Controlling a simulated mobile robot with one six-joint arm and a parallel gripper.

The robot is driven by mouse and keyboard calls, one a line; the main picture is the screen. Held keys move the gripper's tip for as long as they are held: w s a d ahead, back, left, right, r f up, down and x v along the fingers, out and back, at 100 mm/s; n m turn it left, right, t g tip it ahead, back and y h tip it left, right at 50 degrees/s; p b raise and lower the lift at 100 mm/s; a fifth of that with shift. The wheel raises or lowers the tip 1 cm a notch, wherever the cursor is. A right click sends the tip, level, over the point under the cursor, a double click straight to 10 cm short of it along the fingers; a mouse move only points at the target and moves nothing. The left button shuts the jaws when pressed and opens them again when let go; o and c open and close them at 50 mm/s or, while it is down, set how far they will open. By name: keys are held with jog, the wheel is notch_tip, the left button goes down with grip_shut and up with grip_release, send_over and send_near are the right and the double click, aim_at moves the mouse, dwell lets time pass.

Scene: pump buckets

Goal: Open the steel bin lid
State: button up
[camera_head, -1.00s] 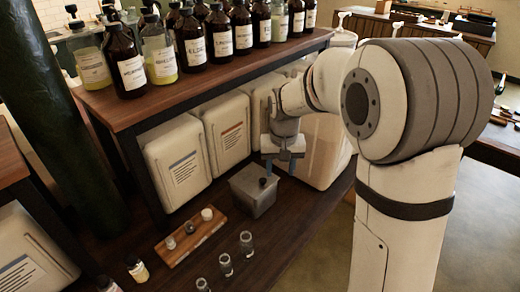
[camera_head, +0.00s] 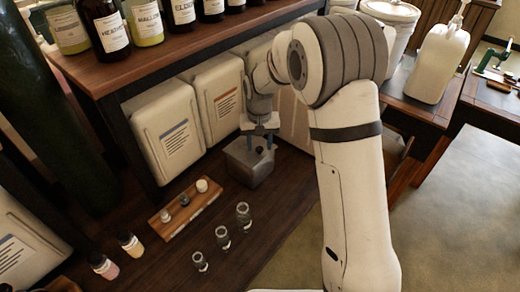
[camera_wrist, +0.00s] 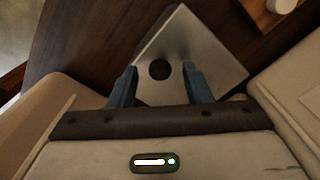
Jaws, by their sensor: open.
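The steel bin (camera_head: 243,168) is a small grey box on the dark wooden counter, in front of the white canisters. Its flat lid (camera_wrist: 203,58) is on it, with a round dark knob (camera_wrist: 160,69) near the middle in the wrist view. The knob (camera_head: 261,150) also shows in the head view. My gripper (camera_head: 260,147) is over the lid, pointing down. Its two blue fingers (camera_wrist: 158,79) are apart, one on each side of the knob, with gaps to it. I cannot tell how high the fingertips are above the lid.
White canisters (camera_head: 168,130) stand close behind the bin under a shelf of bottles (camera_head: 104,27). A wooden tray (camera_head: 184,213) with small pieces and several glass vials (camera_head: 223,237) are in front and to the left. Counter between them is bare.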

jog(key=shift+f, duration=0.2)
jog(key=shift+c, duration=0.5)
grip_shut()
